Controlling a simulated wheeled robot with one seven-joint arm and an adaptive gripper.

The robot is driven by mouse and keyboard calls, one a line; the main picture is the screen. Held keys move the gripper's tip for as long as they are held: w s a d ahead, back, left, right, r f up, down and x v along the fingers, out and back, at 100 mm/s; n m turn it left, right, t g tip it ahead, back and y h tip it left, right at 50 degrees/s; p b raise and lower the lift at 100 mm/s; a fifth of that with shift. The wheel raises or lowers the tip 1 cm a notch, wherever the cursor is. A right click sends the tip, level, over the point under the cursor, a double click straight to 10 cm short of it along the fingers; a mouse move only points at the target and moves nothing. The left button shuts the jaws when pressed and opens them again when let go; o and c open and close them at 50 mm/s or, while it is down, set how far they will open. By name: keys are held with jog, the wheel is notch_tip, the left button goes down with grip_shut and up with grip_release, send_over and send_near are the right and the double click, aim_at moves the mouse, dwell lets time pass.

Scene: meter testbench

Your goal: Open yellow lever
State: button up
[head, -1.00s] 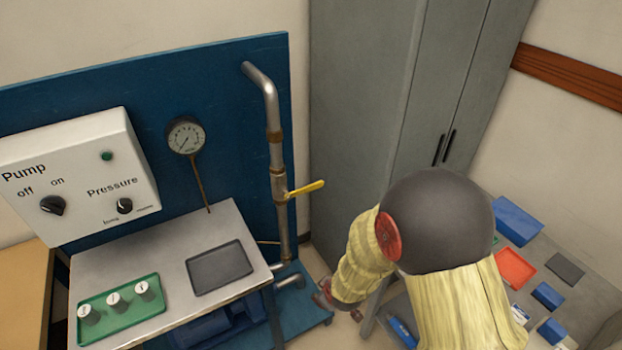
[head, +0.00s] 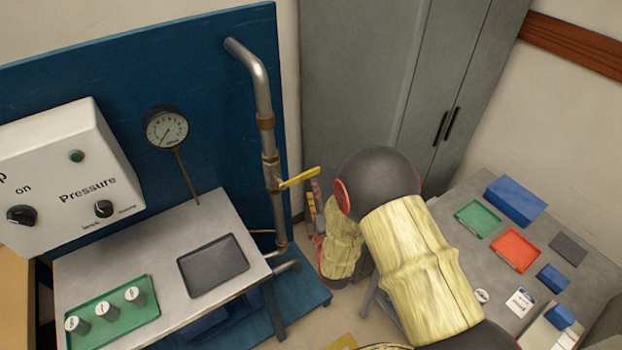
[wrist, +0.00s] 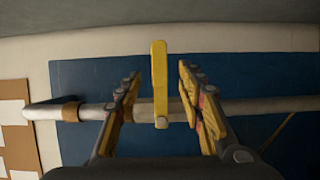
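The yellow lever (head: 300,178) sticks out to the right from the valve on the vertical metal pipe (head: 264,100) in the head view. In the wrist view the lever (wrist: 159,80) stands between the two fingers of my gripper (wrist: 158,85), with a gap on each side. The fingers are apart and do not touch the lever. The pipe (wrist: 85,112) runs across the wrist view behind the fingers. In the head view my gripper (head: 313,205) is just right of the pipe, near the lever's free end, and partly hidden by my arm.
A blue backboard (head: 215,70) stands behind the pipe. The pressure gauge (head: 166,127) and pump control box (head: 70,170) are to the left, above a bench (head: 160,240). A grey cabinet (head: 350,80) stands behind my arm. A side table (head: 455,210) with small trays is at the right.

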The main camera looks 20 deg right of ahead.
aim_at(310, 175)
jog(key=w, duration=0.6)
jog(key=shift+d+b, duration=0.25)
jog(key=shift+b, duration=0.1)
jog(key=shift+c, duration=1.1)
jog(key=c, duration=0.7)
grip_shut()
